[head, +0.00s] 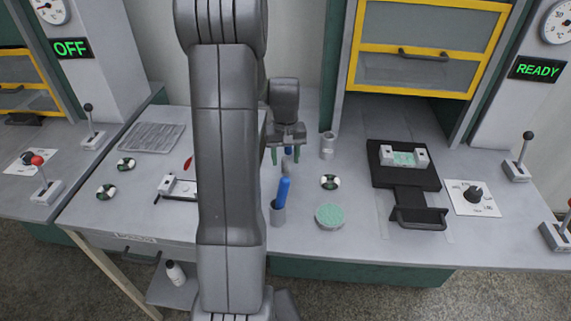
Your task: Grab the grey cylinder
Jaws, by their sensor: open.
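A grey cylinder (327,146) stands upright on the workbench, with a darker round top. My gripper (288,154) is just to its left in the picture, pointing down with its fingers apart. A small blue and grey item shows between or behind the fingers; I cannot tell which. The gripper appears apart from the grey cylinder. My arm covers the middle-left of the bench.
A grey cup (278,215) holding a blue-handled tool stands nearer the front. A black fixture (404,170) is further right.

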